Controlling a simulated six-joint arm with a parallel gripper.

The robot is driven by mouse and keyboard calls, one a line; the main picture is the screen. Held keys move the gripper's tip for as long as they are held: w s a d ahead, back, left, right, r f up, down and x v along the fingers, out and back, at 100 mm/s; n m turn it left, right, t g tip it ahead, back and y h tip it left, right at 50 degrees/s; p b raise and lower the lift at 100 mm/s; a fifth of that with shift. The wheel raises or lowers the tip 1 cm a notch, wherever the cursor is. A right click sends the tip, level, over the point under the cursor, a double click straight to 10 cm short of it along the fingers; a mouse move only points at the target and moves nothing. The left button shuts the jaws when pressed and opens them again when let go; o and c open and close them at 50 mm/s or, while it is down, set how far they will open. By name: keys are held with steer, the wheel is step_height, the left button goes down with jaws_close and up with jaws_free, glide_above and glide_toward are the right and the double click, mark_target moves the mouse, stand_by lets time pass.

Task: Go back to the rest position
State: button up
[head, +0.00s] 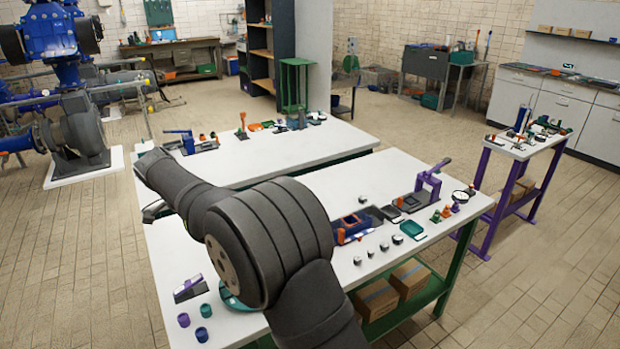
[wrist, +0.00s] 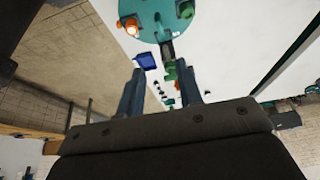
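My gripper (wrist: 160,82) shows in the wrist view with its two dark blue fingers apart. I see nothing held between them; the table and its small parts show beyond the gap. In the head view my dark arm reaches from the bottom middle up and left over the near white table (head: 330,215), and the gripper cannot be made out there. In the wrist view a round teal plate (wrist: 148,12) with an orange and a green piece on it lies beyond the fingertips, apart from them. Part of that table is hidden behind my arm.
On the near table stand a blue bin (head: 352,226), a purple press (head: 430,184), a teal tray (head: 412,230) and several small parts. Small cups (head: 202,334) stand at its front left. A second white table (head: 290,150) lies behind. Tiled floor (head: 80,260) at left is clear.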

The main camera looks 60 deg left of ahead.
steer(key=x, duration=1.7)
steer(key=shift+r, duration=0.1)
steer(key=shift+w, duration=0.1)
steer(key=shift+d+n+y, duration=0.15)
steer(key=shift+n+y, duration=0.25)
steer(key=shift+n, duration=0.7)
steer(key=n+y, duration=0.1)
steer(key=n, duration=0.2)
steer(key=n+g+y, duration=0.1)
steer(key=n, duration=0.2)
steer(key=shift+d, duration=0.2)
stand_by(0.4)
stand_by(0.4)
